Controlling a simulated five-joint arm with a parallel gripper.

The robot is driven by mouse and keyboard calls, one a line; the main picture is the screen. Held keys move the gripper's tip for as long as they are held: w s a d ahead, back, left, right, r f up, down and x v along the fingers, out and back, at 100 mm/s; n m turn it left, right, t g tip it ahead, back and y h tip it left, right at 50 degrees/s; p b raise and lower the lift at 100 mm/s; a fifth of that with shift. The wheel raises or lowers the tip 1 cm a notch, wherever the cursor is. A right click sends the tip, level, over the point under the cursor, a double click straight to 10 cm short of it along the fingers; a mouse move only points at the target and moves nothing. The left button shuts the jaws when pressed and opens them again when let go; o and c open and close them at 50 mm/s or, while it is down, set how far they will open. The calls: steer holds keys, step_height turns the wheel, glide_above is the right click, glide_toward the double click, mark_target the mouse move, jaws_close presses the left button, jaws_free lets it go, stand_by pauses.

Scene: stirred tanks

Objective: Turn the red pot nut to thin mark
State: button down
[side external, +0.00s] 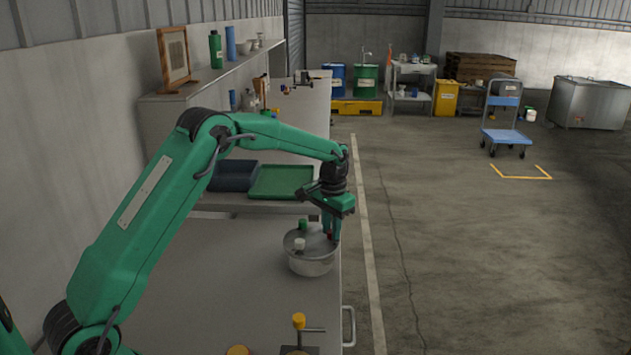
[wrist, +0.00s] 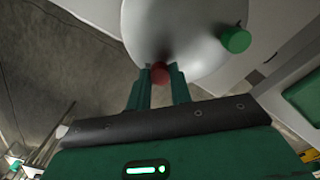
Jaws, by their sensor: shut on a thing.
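The metal pot (side external: 311,262) stands on the grey bench below my gripper (side external: 331,236). In the side view its lid carries a green nut (side external: 303,225) and a white nut (side external: 299,244). The red nut (wrist: 160,73) shows in the wrist view between the two green fingers of my gripper (wrist: 158,85), near the rim of the pot (wrist: 185,30). My gripper is shut on the red nut, pointing down. The green nut (wrist: 236,40) also shows to the right in the wrist view. The thin mark cannot be made out.
A green tray (side external: 282,182) and a dark blue bin (side external: 233,176) lie behind the pot. A yellow-topped fitting (side external: 299,321) stands on the near bench. The bench left of the pot is clear, and the bench's right edge is close to the pot.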

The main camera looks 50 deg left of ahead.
steer(key=shift+r, duration=0.1)
stand_by(0.3)
steer(key=c, duration=1.3)
jaws_free()
steer(key=shift+o, duration=0.2)
steer(key=shift+r, duration=3.85)
steer(key=shift+r, duration=0.15)
